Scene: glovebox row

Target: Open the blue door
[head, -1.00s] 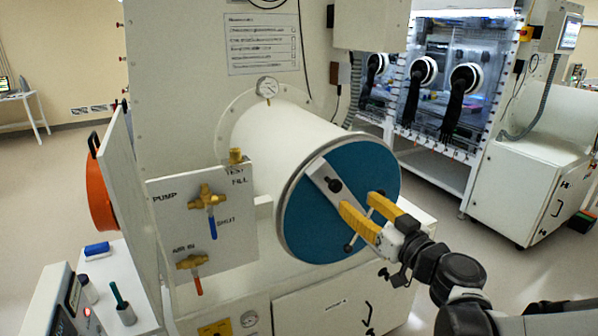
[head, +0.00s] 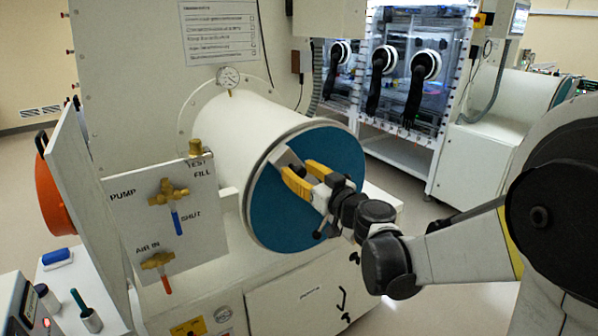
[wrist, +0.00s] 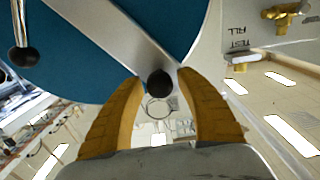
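The blue door (head: 280,222) is a round disc closing the near end of a white cylinder. It appears shut, with its face against the cylinder's rim. A pale metal bar (head: 287,157) crosses its face; in the wrist view, the bar (wrist: 120,32) has a dark round knob (wrist: 160,84) near its end. A thin rod with a black ball (wrist: 22,56) shows at the left there. My gripper (head: 304,171) has yellow fingers, apart on either side of the bar's knob end. A gap shows beside the knob; whether the fingertips touch the bar is unclear. My gripper hides part of the door.
A valve panel (head: 135,232) with brass valves stands left of the cylinder, with an orange round part (head: 47,190) behind it. A gauge (head: 229,77) sits above the cylinder. Another glovebox (head: 405,75) stands at the back right. Floor is clear at the lower right.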

